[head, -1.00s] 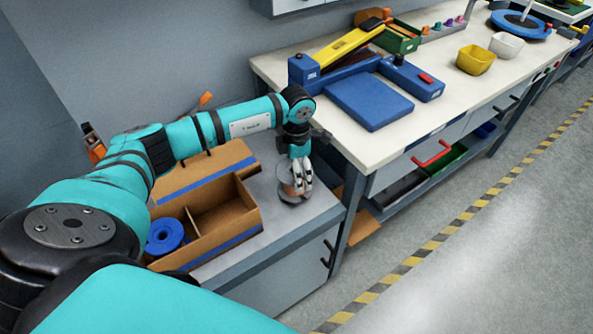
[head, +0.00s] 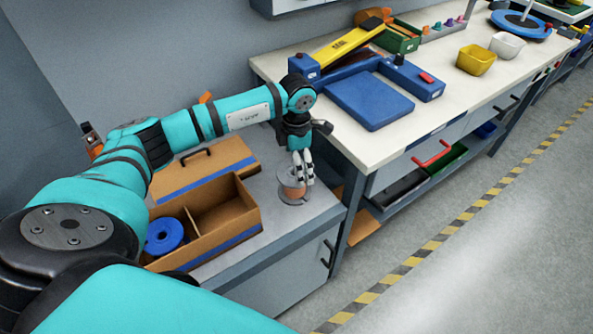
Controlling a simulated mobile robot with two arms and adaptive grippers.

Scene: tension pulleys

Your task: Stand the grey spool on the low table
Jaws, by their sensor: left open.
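The grey spool (head: 292,196), with a copper-coloured winding, stands upright on the grey low table (head: 316,210), right of a cardboard box. My left gripper (head: 302,178) points down just above and behind the spool's top. Its fingers are open and partly cover the spool in the picture. I cannot tell whether a fingertip still touches the spool. My right gripper is not in view.
The divided cardboard box (head: 238,226) holds a blue spool (head: 164,236) in its left compartment. A taller workbench (head: 420,125) stands to the right with a blue device (head: 368,100). The low table's right front corner is clear.

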